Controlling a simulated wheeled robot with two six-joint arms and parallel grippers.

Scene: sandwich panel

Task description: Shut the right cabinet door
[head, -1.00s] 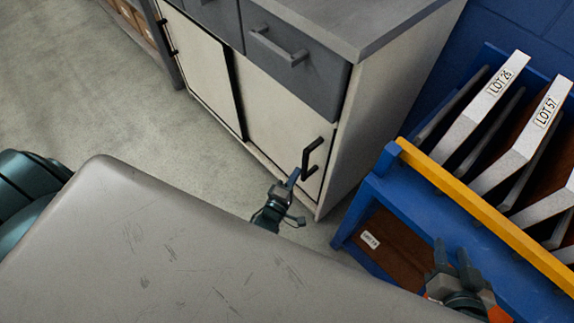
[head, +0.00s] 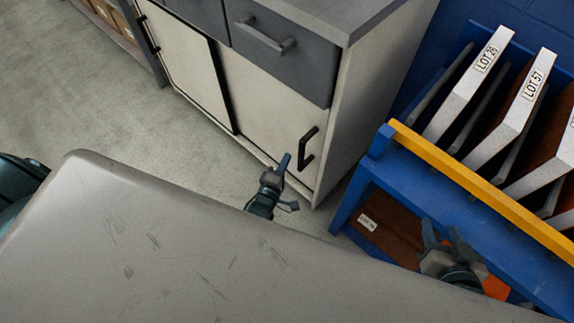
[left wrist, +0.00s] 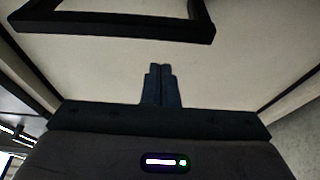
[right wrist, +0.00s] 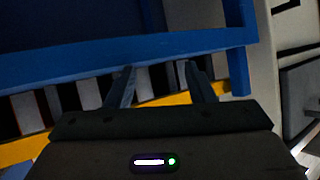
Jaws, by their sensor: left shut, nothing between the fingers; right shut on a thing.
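The right cabinet door (head: 265,100) is a cream panel with a black bar handle (head: 308,148) near its right edge. It looks about flush with the cabinet front; I cannot tell whether a narrow gap is left. My left gripper (head: 287,158) is shut and empty, its tips just left of the handle's lower end. In the left wrist view, its closed fingers (left wrist: 160,85) point at the cream panel (left wrist: 215,75), below the handle (left wrist: 120,28); contact is unclear. My right gripper (head: 447,238) is by the blue rack; its fingers stand apart and I see no held thing.
The left cabinet door (head: 185,65) and a grey drawer (head: 285,50) adjoin the right door. A blue rack (head: 470,195) with a yellow bar (head: 480,185) and upright panels (head: 465,85) stands at the right. Grey floor (head: 90,110) is clear at the left.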

